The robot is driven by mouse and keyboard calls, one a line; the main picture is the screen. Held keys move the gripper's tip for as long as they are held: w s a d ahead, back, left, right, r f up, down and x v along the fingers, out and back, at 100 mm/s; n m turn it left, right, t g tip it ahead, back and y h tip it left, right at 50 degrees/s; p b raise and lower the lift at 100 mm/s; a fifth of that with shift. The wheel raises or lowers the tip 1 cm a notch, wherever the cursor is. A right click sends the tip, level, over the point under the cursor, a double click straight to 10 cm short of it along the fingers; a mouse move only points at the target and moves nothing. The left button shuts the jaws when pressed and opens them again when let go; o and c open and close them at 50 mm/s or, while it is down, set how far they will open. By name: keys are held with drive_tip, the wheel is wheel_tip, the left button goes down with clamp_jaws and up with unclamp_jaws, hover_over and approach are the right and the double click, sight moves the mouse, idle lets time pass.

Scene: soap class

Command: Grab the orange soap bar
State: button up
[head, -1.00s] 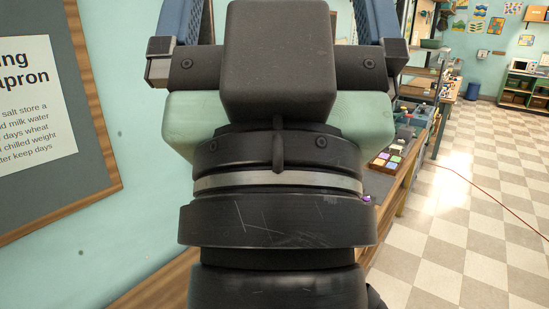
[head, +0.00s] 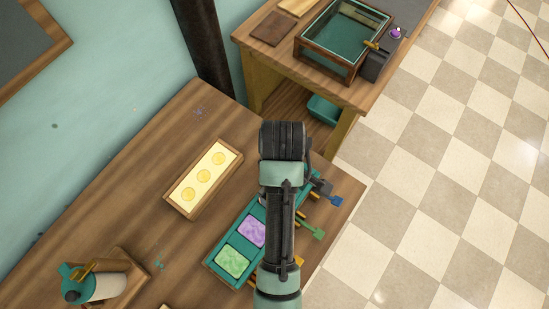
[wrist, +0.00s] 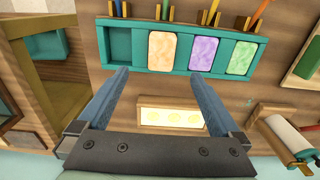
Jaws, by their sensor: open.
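The orange soap bar (wrist: 162,50) is a pale orange marbled block in the teal tray (wrist: 120,45) in the wrist view. It lies between an empty compartment on its left and the purple soap bar (wrist: 202,54) on its right. The green soap bar (wrist: 242,58) is at the right end. My gripper (wrist: 165,79) is open and empty, its two blue fingers apart, with their tips below the tray in the picture. In the head view my arm hides the orange bar and my gripper, while the purple (head: 252,232) and green (head: 233,262) bars show.
A wooden mold with yellow discs (wrist: 171,116) lies near the tray, between my fingers in the wrist view. Colored-handled tools (head: 311,230) stick out along the tray's far side. Bare tabletop (head: 130,190) lies left.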

drive_tip(key=f, duration=0.4)
drive_tip(key=s+f, duration=0.1)
drive_tip(key=f, duration=0.1)
drive_tip(key=shift+f, duration=0.35)
drive_tip(key=shift+w+a+f+p, duration=0.1)
drive_tip(key=shift+f+p, duration=0.1)
drive_tip(key=shift+f, duration=0.8)
drive_tip(key=shift+w+f+p, duration=0.15)
drive_tip(key=shift+f+p, duration=0.1)
drive_tip(key=shift+f, duration=0.7)
drive_tip(key=shift+w+a+f+p, duration=0.1)
drive_tip(key=shift+f+p, duration=0.1)
drive_tip(key=shift+f, duration=0.8)
drive_tip(key=c, duration=1.4)
drive_tip(key=shift+c, duration=0.4)
drive_tip(key=shift+r, duration=0.15)
